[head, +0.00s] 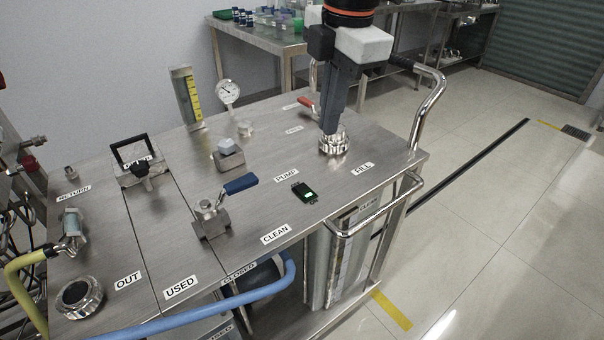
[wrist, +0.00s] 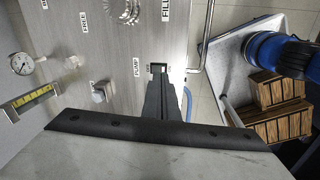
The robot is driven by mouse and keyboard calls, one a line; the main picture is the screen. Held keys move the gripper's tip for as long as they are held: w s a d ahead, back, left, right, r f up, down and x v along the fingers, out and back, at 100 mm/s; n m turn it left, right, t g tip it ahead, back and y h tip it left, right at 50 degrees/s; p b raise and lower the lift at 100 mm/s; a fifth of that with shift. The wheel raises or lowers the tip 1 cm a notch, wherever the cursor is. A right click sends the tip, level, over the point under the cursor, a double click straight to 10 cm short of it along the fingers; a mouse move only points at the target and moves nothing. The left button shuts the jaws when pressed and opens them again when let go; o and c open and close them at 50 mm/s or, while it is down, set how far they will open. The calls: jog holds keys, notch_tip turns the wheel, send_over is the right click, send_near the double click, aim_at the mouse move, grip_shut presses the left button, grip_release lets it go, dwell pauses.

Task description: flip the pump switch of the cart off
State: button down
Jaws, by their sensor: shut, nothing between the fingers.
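The pump switch (head: 304,192) is a small black rocker with a lit green face, set in the steel cart top (head: 225,180) beside the PUMP and CLEAN labels. Which way the rocker is tipped is too small to tell. My gripper (head: 331,130) is shut and empty, pointing down; in the head view its tips overlap the clear FILL cap (head: 333,145), beyond the switch. In the wrist view my gripper's fingers (wrist: 160,80) line up just below the switch (wrist: 157,68) and partly cover it. Contact with the switch is not visible.
A blue-handled valve (head: 212,212) stands left of the switch, and a grey-capped fitting (head: 229,154) behind it. A red lever (head: 306,101), gauge (head: 228,93) and yellow level glass (head: 187,97) stand farther back. A steel push handle (head: 431,95) rises at the right end.

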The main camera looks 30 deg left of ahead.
aim_at(301, 188)
jog(key=shift+s+a+r+n, duration=0.1)
jog(key=shift+s+a+n, duration=0.35)
jog(key=shift+a, duration=0.3)
jog(key=shift+s+a+r+n, duration=0.1)
jog(key=shift+s+a+n, duration=0.35)
jog(key=shift+a, duration=0.3)
jog(key=f, duration=0.4)
jog(key=a+f, duration=0.1)
jog(key=f, duration=0.9)
jog(key=shift+w+a, duration=0.25)
jog(key=shift+w, duration=0.1)
jog(key=shift+f, duration=0.2)
jog(key=shift+d, duration=0.1)
